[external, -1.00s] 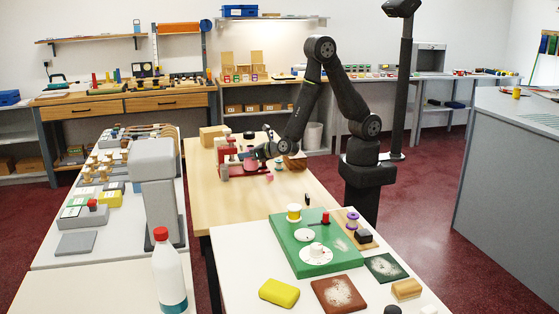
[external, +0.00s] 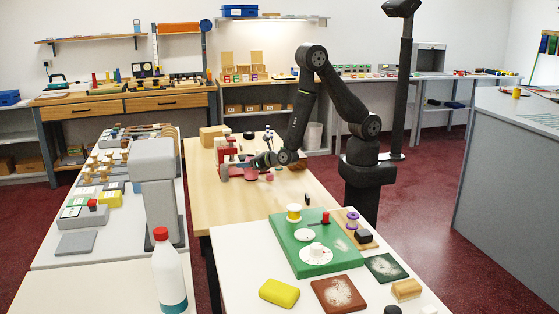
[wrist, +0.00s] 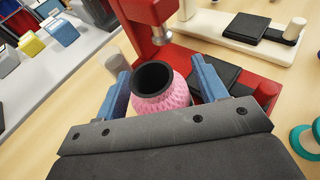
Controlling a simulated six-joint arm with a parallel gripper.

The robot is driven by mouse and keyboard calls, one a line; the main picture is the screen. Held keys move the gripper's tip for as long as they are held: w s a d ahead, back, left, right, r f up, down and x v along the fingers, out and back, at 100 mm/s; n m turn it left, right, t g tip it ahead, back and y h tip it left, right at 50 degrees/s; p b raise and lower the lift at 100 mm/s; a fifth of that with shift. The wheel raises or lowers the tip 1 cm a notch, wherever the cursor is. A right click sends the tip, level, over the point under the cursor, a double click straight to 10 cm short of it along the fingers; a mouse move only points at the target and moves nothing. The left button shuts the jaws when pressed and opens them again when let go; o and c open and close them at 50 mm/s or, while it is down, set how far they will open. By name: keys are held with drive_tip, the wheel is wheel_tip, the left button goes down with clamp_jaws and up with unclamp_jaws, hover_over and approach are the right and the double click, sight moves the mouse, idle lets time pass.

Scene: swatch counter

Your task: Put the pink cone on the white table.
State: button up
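The pink cone (wrist: 163,98) has a ribbed pink body and a dark hollow top. It stands on the wooden table beside a red device; in the external view the gripper largely hides it. My gripper (wrist: 162,85) points at it, with one blue finger on each side; it also shows low over the wooden table in the external view (external: 243,165). The fingers look open around the cone, with no clear grip on it. The white table (external: 240,292) is in the front of the external view, with its near part cut off.
The red device (wrist: 262,92) stands close behind and right of the cone. The white table bears a green board (external: 345,262), a yellow block (external: 279,292) and several small items. Its front left part is bare. A white bottle (external: 168,275) stands to the left.

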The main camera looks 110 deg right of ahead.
drive_tip(key=shift+r, duration=0.1)
drive_tip(key=shift+s+a+r, duration=0.15)
drive_tip(key=shift+a, duration=0.05)
drive_tip(key=shift+o, duration=0.2)
drive_tip(key=v, duration=1.1)
drive_tip(key=shift+s+a, duration=0.15)
drive_tip(key=shift+r, duration=0.15)
drive_tip(key=s+a+r, duration=0.3)
drive_tip(key=shift+f+x, duration=0.2)
drive_tip(key=shift+x, duration=3.95)
drive_tip(key=shift+f+x, duration=0.2)
drive_tip(key=shift+x, duration=4)
drive_tip(key=shift+s+a, duration=0.1)
